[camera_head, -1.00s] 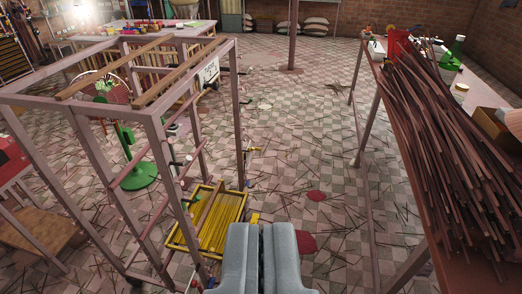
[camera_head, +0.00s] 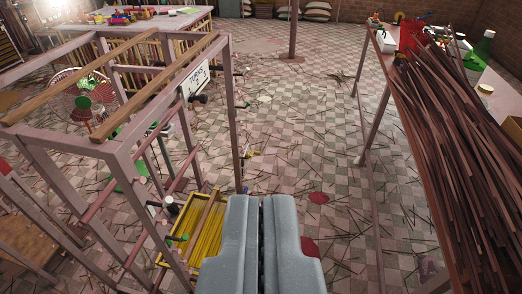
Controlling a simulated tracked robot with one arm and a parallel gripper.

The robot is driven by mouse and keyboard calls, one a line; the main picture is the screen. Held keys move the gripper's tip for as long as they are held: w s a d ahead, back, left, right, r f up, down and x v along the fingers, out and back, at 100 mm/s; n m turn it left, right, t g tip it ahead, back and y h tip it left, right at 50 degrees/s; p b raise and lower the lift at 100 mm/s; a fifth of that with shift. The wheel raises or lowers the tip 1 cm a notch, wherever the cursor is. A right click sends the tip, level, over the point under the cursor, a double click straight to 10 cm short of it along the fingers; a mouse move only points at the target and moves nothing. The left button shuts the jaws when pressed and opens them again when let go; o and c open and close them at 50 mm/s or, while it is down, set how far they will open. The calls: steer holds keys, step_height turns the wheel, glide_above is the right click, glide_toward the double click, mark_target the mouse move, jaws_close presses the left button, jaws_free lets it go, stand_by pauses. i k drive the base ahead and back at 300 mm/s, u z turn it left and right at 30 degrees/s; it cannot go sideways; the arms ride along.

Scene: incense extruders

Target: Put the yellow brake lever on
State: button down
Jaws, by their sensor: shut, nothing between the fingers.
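My gripper (camera_head: 260,205) is at the bottom middle, its two grey fingers closed together with nothing between them. A small yellow piece (camera_head: 251,153) shows beside the front post of the pink metal frame (camera_head: 235,125). It may be the yellow brake lever; it is too small to tell its shape or setting. It lies beyond my fingertips and slightly left, apart from them. Small handles, one with a dark round end (camera_head: 171,205) and one green (camera_head: 179,238), sit low on the frame's near side.
A yellow tray (camera_head: 186,202) of yellow sticks lies low behind the frame's posts, left of my gripper. A sign (camera_head: 195,78) hangs on the frame. A table (camera_head: 440,190) with many brown sticks stands at right. The checkered floor between has scattered sticks.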

mark_target(253, 152)
steer(key=z, duration=0.4)
steer(key=i, duration=3.3)
steer(key=u, duration=1.65)
